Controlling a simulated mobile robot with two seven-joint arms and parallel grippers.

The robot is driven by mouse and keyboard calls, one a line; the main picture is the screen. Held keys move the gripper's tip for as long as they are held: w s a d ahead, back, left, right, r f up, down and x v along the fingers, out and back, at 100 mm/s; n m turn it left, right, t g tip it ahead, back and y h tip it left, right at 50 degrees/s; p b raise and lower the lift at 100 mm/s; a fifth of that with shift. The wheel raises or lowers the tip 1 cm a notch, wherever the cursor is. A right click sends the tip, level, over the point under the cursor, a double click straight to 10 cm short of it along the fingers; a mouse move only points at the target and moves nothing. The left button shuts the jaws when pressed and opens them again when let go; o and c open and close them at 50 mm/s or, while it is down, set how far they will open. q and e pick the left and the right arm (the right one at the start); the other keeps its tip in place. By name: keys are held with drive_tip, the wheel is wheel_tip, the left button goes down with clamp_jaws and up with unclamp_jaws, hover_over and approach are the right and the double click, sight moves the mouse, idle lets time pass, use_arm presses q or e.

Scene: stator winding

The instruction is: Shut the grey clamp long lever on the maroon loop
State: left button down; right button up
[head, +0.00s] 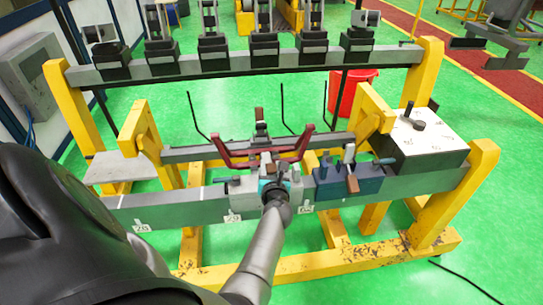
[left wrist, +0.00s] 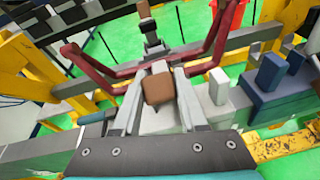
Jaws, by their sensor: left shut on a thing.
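The maroon loop (head: 235,158) lies across the front rail, its two ends rising at left and right. It also shows in the left wrist view (left wrist: 95,72). The grey clamp (head: 242,184) sits on the front beam under the loop's middle, partly hidden by my left gripper (head: 267,170). In the left wrist view, my left gripper (left wrist: 162,78) is shut on the brown-tipped long lever (left wrist: 158,90) of the grey clamp. The gripper hides most of the lever in the head view, so its exact angle cannot be told. My right gripper is not in view.
A blue clamp (head: 330,184) with a brown-tipped lever stands on the beam just right of the grey one. A white-topped box (head: 437,140) is further right. Several dark clamps line the rear rail (head: 150,72). A red bucket (head: 350,92) stands behind.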

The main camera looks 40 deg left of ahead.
use_arm(q)
drive_tip(key=shift+w+a+r, duration=0.4)
drive_tip(key=shift+a+r, duration=0.2)
drive_tip(key=shift+f, duration=0.1)
drive_tip(key=shift+c, duration=2.3)
unclamp_jaws()
drive_tip(key=shift+f, duration=0.1)
drive_tip(key=shift+d, duration=0.1)
drive_tip(key=shift+d, duration=0.15)
